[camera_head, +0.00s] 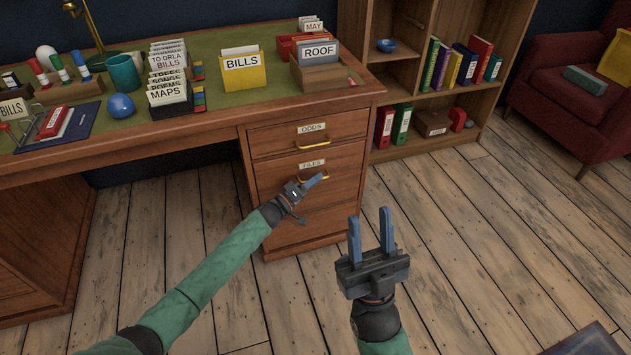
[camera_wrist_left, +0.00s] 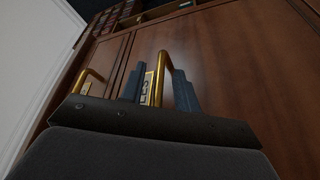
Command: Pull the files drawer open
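The files drawer (camera_head: 342,180) is the wooden drawer with a FILES label (camera_head: 312,164), below the ODDS drawer (camera_head: 290,138) in the desk's right pedestal. It looks closed, flush with its neighbours. Its brass handle (camera_head: 322,176) is partly hidden by my left gripper (camera_head: 314,183). In the left wrist view, the handle (camera_wrist_left: 161,80) stands between the two blue fingers of my left gripper (camera_wrist_left: 160,92), close to the right finger. A gap shows between the handle and the left finger. My right gripper (camera_head: 370,232) is open and empty above the floor, right of the pedestal.
The desk top (camera_head: 215,95) holds card files, a yellow BILLS box (camera_head: 243,75), a ROOF box (camera_head: 318,70) and a blue ball (camera_head: 120,106). A bookshelf (camera_head: 440,95) and red armchair (camera_head: 570,105) stand at right. The wooden floor before the drawers is clear.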

